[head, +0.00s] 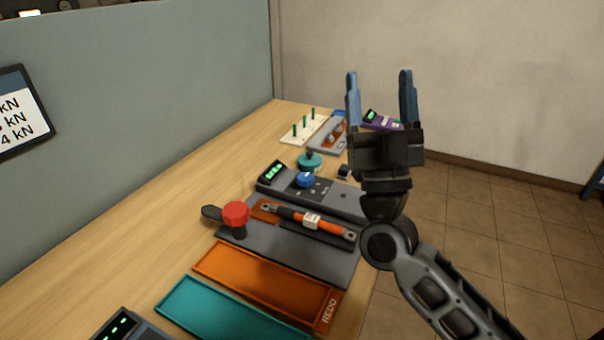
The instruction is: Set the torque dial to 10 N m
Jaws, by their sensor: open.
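A blue dial knob (305,180) sits on a dark grey panel (335,202) in the middle of the bench, in the head view. A small unit with a green lit display (272,173) stands at the panel's left end; its digits are too small to read. Which mark the knob points at cannot be told. My gripper (380,85) is raised, its two blue fingers pointing up and spread apart with nothing between them. It is above and to the right of the dial, not touching it.
An orange-and-black tool (308,220) lies on a grey fixture beside a red knob (235,213). An orange tray (262,281) marked REDO and a teal tray (225,310) are nearer. Green pegs (304,122) stand behind. A partition (150,90) rises at left.

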